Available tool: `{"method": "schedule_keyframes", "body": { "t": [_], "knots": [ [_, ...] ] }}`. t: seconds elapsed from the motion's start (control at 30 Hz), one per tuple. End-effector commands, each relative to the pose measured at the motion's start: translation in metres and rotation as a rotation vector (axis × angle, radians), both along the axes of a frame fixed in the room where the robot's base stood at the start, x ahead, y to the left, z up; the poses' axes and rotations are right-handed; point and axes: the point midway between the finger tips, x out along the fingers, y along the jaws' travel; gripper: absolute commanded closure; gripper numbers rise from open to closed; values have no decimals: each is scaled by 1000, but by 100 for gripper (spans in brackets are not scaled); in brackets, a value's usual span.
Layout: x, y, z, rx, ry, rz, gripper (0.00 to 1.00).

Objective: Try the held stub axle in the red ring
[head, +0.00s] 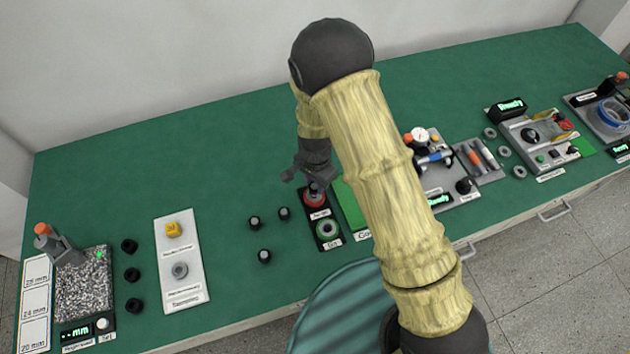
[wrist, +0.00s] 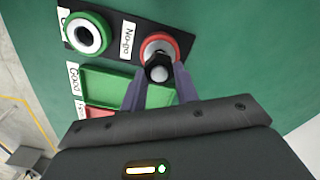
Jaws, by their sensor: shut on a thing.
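The red ring (head: 314,199) sits on a black plate labelled No-go, at the end farther from the bench's front edge. It also shows in the wrist view (wrist: 174,40), with a pale metal inner face. My gripper (head: 314,182) is over this ring. In the wrist view my gripper (wrist: 158,88) is shut on a dark stub axle (wrist: 158,73), between the two fingertips. The axle overlaps the near part of the red ring's opening; I cannot tell whether its lower end is inside. The green ring (head: 327,229), labelled Go, is on the same plate and is empty.
Several loose dark stub axles (head: 255,223) stand left of the plate. A green tray (wrist: 107,84) labelled Good and a red tray (wrist: 100,113) lie beside the plate. A white panel (head: 190,286) is farther left. The green bench behind the plate is clear.

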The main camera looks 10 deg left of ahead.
Motion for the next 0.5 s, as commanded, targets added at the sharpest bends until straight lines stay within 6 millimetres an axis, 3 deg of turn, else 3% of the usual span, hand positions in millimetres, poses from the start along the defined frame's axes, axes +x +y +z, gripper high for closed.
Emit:
{"method": "schedule_keyframes", "body": {
  "t": [0.5],
  "knots": [
    [0,0,-5,1,0,0,100]
  ]
}}
